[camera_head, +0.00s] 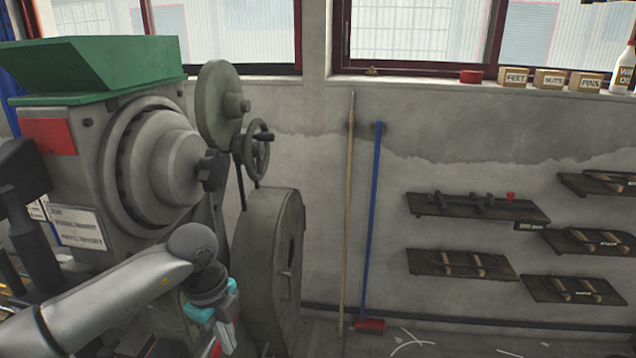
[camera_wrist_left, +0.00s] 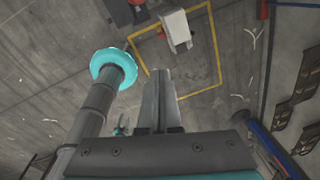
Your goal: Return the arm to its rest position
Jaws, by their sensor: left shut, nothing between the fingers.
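My left arm comes in from the lower left in the head view and bends down at a grey joint in front of the press. My left gripper (camera_head: 224,338) hangs below that joint at the bottom edge, its fingertips not clear there. In the left wrist view the fingers of my left gripper (camera_wrist_left: 159,75) are together and empty, above the floor. The grey press (camera_head: 285,260) with a green top (camera_head: 95,65) stands behind the arm. My right gripper does not show clearly in either view.
A wooden pole (camera_head: 347,220) and a blue-handled broom (camera_head: 372,220) lean on the wall. Shelves (camera_head: 480,206) hang at the right. In the wrist view, a pale box-like object (camera_wrist_left: 175,27) stands within a yellow floor outline (camera_wrist_left: 215,45).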

